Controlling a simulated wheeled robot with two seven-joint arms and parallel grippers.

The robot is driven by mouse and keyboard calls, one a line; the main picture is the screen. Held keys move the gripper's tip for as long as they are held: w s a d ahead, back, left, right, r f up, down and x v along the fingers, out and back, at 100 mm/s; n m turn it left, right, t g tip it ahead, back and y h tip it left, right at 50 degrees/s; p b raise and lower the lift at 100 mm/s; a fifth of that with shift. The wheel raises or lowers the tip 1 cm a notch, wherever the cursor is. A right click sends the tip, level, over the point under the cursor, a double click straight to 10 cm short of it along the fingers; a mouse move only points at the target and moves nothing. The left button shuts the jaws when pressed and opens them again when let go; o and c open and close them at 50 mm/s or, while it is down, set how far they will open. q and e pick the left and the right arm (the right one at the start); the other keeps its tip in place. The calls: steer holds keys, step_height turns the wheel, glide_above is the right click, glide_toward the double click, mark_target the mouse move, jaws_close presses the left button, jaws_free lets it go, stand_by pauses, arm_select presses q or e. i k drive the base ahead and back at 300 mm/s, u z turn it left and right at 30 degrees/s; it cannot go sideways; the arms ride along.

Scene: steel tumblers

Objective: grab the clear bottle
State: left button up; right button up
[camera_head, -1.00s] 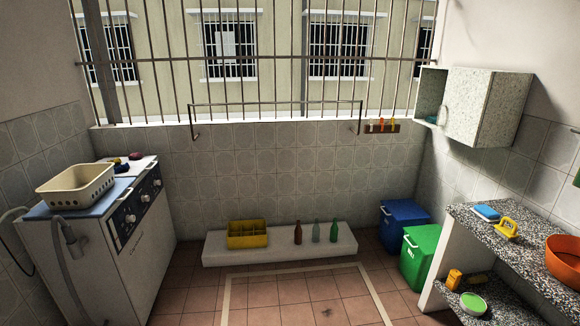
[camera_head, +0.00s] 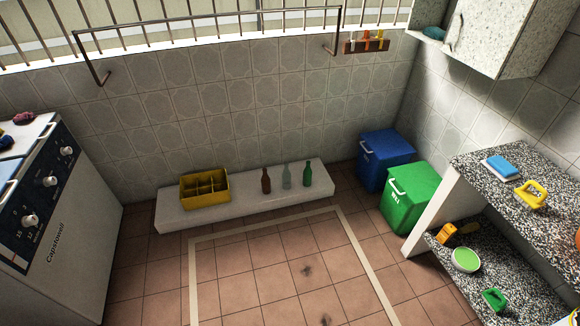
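The clear bottle (camera_head: 287,177) stands upright on the low white ledge (camera_head: 240,209) against the tiled wall. It is the middle one of three bottles. A brown bottle (camera_head: 266,181) stands to its left and a green bottle (camera_head: 307,175) to its right, each apart from it by a small gap. Neither of my grippers shows in the head view.
A yellow divided crate (camera_head: 205,203) sits on the ledge left of the bottles. Blue (camera_head: 385,158) and green (camera_head: 414,196) bins stand to the right, beside a speckled counter (camera_head: 487,168). A washing machine (camera_head: 62,215) is at left. The tiled floor in front is clear.

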mark_target(286, 175)
steer(key=z, duration=0.45)
steer(key=i, duration=0.9)
steer(key=z, duration=0.4)
